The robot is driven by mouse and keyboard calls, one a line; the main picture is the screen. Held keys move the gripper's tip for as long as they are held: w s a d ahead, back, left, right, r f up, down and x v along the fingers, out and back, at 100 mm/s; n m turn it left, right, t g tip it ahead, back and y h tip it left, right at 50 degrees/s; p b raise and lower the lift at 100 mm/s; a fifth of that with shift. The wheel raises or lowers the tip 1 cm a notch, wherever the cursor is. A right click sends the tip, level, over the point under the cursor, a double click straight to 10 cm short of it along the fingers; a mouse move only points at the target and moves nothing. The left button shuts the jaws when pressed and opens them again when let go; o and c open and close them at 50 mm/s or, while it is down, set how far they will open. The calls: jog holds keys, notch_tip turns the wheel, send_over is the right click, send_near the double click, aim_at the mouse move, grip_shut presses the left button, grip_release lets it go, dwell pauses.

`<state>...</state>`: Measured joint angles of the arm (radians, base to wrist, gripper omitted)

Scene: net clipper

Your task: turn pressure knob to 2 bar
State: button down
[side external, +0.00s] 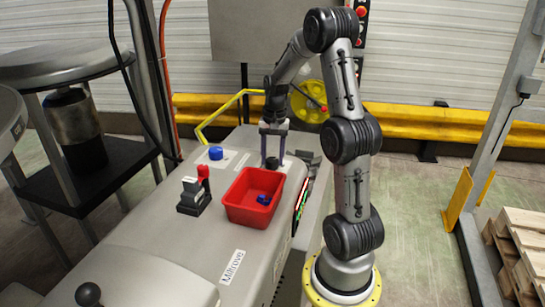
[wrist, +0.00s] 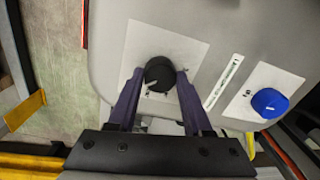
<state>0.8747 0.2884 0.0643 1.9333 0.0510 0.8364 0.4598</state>
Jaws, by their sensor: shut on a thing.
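A round black knob (wrist: 159,70) with a light pointer line sits on a white plate (wrist: 190,50) on the grey machine top. In the wrist view the pointer line slants to the lower left, and the small plate markings are too blurred to read. My gripper (wrist: 160,77) has its two purple fingers on either side of the black knob and is shut on it. In the side view my gripper (side external: 273,150) points straight down, with the black knob (side external: 272,164) at its fingertips. I cannot tell from the frames which value the pointer marks.
A blue knob (wrist: 270,102) on its own white plate is beside the black one; it also shows in the side view (side external: 216,153). A red bin (side external: 235,205) with small blue pieces stands close in front of my gripper. A red-handled lever device (side external: 193,194) stands left of it.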

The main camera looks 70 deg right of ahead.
jog(key=n, duration=0.4)
jog(key=shift+r, duration=0.1)
jog(key=n, duration=0.4)
jog(key=shift+n, duration=0.4)
jog(key=n, duration=0.4)
jog(key=shift+w+n, duration=0.1)
jog(key=shift+n, duration=0.2)
jog(key=n, duration=0.4)
jog(key=shift+n, duration=0.3)
jog(key=shift+c, duration=1.6)
grip_release()
